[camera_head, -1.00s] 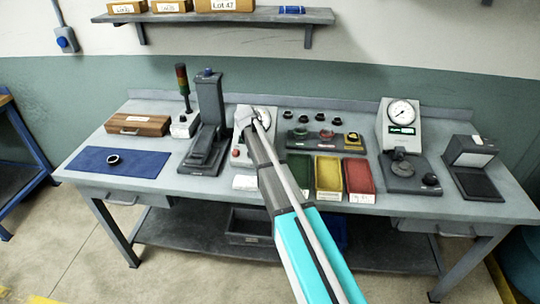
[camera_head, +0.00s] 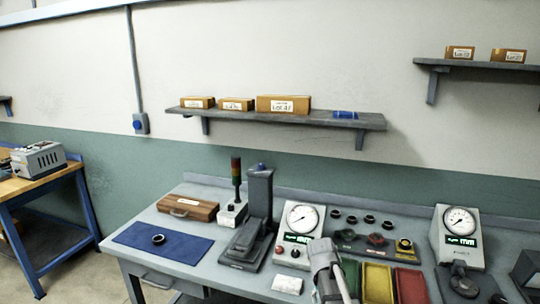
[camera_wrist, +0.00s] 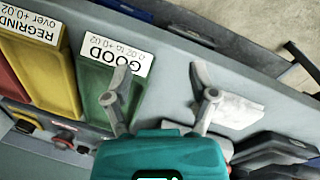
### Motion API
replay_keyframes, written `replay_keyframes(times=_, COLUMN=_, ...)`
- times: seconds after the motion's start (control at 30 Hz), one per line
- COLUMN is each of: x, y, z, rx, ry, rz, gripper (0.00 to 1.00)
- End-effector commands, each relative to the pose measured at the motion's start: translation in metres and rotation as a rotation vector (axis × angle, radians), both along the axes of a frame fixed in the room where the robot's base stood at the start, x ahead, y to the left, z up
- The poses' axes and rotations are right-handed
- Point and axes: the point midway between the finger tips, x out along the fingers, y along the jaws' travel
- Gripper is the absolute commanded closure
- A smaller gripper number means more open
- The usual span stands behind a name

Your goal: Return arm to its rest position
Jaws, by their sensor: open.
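My gripper (camera_wrist: 161,78) is open and empty in the wrist view, its two fingers spread over the front of the bench. The green bin labelled GOOD (camera_wrist: 112,88) lies beside and partly behind the left finger. A white pad (camera_wrist: 238,110) lies near the right finger. In the head view, my arm's end shows at the bottom, in front of the bins; its fingers are not clear there. A dark ring (camera_head: 158,240) lies on the blue mat (camera_head: 190,246) at the left of the bench, far from my gripper.
A dial gauge unit (camera_head: 300,222), a black press stand (camera_head: 260,200) and a signal tower (camera_head: 236,180) stand behind and left of my arm. Yellow (camera_head: 377,284) and red (camera_head: 411,287) bins lie to its right. A second gauge (camera_head: 459,235) stands further right. The wall shelf (camera_head: 290,118) holds boxes.

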Motion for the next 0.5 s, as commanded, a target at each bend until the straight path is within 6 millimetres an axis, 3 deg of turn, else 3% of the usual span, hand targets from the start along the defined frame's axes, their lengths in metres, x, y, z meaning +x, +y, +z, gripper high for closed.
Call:
replay_keyframes(times=0.03, x=-0.031, y=-0.002, z=-0.001, rx=0.023, ry=-0.003, rz=-0.014, gripper=0.26)
replay_keyframes(times=0.2, x=-0.082, y=0.0, z=-0.002, rx=0.095, ry=-0.013, rz=-0.049, gripper=0.26)
replay_keyframes(times=0.33, x=-0.103, y=0.001, z=-0.002, rx=0.128, ry=-0.019, rz=-0.067, gripper=0.26)
replay_keyframes(times=0.5, x=-0.11, y=0.002, z=-0.002, rx=0.143, ry=-0.021, rz=-0.075, gripper=0.26)
